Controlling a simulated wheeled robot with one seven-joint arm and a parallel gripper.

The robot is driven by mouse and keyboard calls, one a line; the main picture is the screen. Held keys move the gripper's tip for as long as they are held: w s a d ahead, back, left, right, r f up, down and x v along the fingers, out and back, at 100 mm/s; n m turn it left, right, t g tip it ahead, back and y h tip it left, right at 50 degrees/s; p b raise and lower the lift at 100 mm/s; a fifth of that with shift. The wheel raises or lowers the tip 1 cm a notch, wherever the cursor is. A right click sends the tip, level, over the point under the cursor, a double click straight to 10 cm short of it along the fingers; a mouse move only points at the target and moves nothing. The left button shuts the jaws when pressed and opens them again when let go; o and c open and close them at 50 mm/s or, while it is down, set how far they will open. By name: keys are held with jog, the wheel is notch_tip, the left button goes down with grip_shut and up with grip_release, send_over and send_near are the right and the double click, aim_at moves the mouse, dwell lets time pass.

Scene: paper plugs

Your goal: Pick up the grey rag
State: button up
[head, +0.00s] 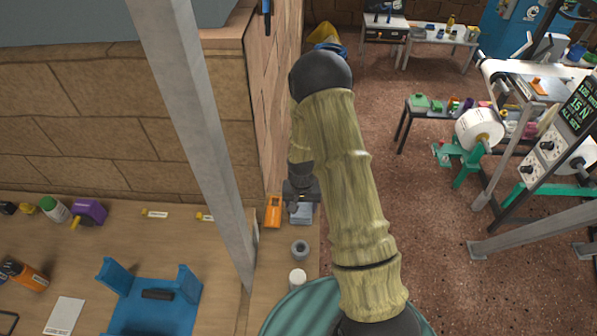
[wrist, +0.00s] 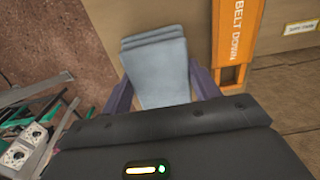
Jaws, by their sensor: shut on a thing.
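The grey rag (wrist: 157,62) is a folded, blue-grey cloth in the wrist view, lying over the wooden bench top with its layered edge away from me. In the head view a part of it (head: 306,214) shows under my gripper (head: 300,207). My gripper's two dark fingers stand on either side of the rag in the wrist view (wrist: 161,88), and they are shut on its near part. The rag's near end is hidden behind the gripper body. I cannot tell whether the rag is clear of the bench.
An orange "BELT DOWN" tag (wrist: 231,45) lies close right of the rag in the wrist view. A grey ring-shaped part (head: 300,248) and a white-topped cylinder (head: 298,277) stand nearer on the bench. A grey post (head: 200,130) rises at left. The bench edge drops to the floor at right.

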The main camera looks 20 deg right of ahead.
aim_at(302, 207)
notch_tip(302, 207, up, 10)
jog(key=b, duration=0.3)
dwell(0.5)
jog(key=shift+s, duration=0.1)
